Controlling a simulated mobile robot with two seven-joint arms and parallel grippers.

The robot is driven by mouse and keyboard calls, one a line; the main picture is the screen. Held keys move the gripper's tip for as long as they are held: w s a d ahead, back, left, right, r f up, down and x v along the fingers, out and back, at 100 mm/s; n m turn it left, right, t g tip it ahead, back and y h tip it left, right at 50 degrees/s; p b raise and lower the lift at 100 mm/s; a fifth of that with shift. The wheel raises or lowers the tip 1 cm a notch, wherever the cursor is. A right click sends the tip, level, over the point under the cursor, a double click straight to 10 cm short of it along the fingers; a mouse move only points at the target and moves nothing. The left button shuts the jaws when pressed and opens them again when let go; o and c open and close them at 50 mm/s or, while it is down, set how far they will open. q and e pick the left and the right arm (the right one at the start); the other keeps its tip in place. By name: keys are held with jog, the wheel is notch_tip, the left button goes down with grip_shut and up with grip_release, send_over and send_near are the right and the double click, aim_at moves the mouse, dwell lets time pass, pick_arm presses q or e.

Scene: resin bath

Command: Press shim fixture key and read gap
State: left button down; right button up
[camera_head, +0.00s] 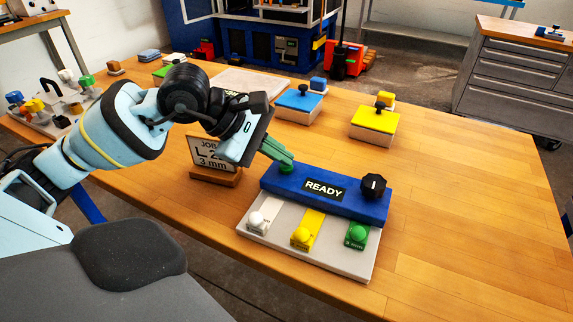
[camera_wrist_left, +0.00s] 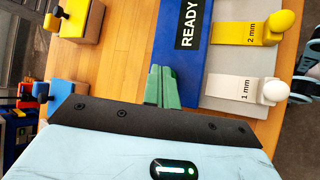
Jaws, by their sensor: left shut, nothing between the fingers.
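The shim fixture is a blue block (camera_head: 335,204) on a grey base, with a black dial (camera_head: 373,186) at its right end. Its display (camera_head: 324,190) reads READY, also in the left wrist view (camera_wrist_left: 189,24). A green key (camera_head: 287,169) is on top at the left end. White (camera_head: 262,217), yellow (camera_head: 307,230) and green (camera_head: 357,236) knobbed shims lie along its front. My left gripper (camera_head: 287,158) is shut and empty, its green fingertips right at the key; I cannot tell whether they touch. In the left wrist view the fingers (camera_wrist_left: 160,87) hide the key.
Blue (camera_head: 300,104) and yellow (camera_head: 375,124) topped blocks stand behind. A tray of coloured knobs (camera_head: 45,119) is far left. The table's right side is clear.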

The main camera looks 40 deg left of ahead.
aim_at(280, 166)
pick_arm(q)
jog(key=shift+f, duration=0.3)
pick_arm(e)
jog(key=shift+s+f, duration=0.2)
jog(key=shift+f, duration=0.2)
pick_arm(q)
jog(key=shift+r, duration=0.1)
pick_arm(e)
jog(key=shift+r, duration=0.1)
pick_arm(q)
jog(key=shift+r+p, duration=0.35)
jog(key=shift+r, duration=0.5)
pick_arm(e)
jog(key=shift+w+r, duration=0.4)
jog(key=shift+r, duration=0.25)
pick_arm(q)
jog(key=shift+r+p, duration=1.7)
jog(key=shift+r, duration=0.85)
pick_arm(e)
jog(key=r, duration=0.1)
jog(key=w+r, duration=0.1)
jog(key=r, duration=0.1)
jog(key=shift+w+r+t, duration=0.25)
jog(key=shift+w+t, duration=0.05)
jog(key=shift+t, duration=0.1)
jog(key=shift+w, duration=0.1)
